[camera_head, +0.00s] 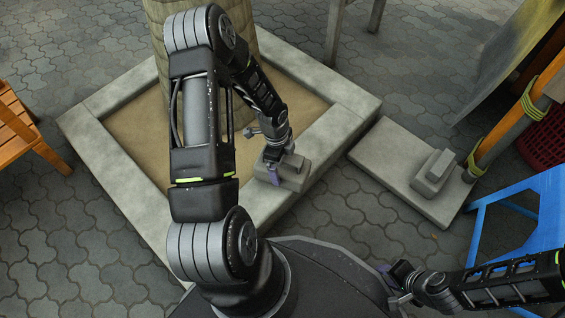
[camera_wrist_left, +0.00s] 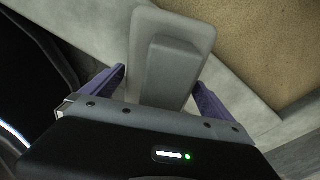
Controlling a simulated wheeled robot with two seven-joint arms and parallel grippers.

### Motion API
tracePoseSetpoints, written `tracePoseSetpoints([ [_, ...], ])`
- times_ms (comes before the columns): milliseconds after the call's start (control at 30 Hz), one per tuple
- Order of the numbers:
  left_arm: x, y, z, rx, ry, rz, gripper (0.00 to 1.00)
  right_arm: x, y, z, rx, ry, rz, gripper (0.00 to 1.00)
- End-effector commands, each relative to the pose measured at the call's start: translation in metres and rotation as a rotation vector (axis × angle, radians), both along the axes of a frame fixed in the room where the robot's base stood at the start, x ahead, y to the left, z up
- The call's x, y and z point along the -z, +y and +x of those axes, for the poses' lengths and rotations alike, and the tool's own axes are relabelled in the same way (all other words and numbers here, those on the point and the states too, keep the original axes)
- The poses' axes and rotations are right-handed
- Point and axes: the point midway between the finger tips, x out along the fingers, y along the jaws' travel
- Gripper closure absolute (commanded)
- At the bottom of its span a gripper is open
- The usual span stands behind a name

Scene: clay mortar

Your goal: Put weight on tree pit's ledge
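A grey stepped weight (camera_head: 285,172) sits on the near right part of the tree pit's pale stone ledge (camera_head: 335,135). In the left wrist view the weight (camera_wrist_left: 170,75) shows its flat base and raised block, with the ledge (camera_wrist_left: 95,40) around it. My left gripper (camera_head: 270,168) is at the weight, its purple fingers (camera_wrist_left: 160,82) spread on either side of it. The fingers look open, close to the base's edges; contact is hard to judge. My right gripper (camera_head: 393,280) is low at the right, away from the weight; its opening is not clear.
A blue stand (camera_head: 545,205) is at the right edge, below an orange post (camera_head: 510,130). A wooden chair (camera_head: 20,130) is at the left. The tree trunk (camera_head: 262,60) rises from the pit.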

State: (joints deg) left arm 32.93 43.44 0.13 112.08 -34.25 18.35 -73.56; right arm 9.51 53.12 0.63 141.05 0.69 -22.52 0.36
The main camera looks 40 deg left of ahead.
Motion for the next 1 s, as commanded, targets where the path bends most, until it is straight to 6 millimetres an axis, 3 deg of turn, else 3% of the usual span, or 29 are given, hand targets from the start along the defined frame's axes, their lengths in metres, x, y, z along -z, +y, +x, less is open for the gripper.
tracePoseSetpoints([
  [267,-0.001,0.000,0.000,0.000,0.000,0.000,0.00,-0.001,0.000,0.000,0.000,0.000,0.000,0.64],
  [433,-0.015,0.002,0.000,0.000,-0.001,0.001,0.00,-0.008,0.000,-0.001,-0.001,0.001,-0.001,0.64],
  [800,-0.087,0.010,-0.003,-0.001,-0.002,0.001,0.00,-0.046,0.000,-0.007,-0.008,0.012,-0.001,0.64],
  [1000,-0.116,0.013,-0.004,-0.001,-0.001,0.001,0.00,-0.060,0.000,-0.010,-0.011,0.019,0.000,0.64],
])
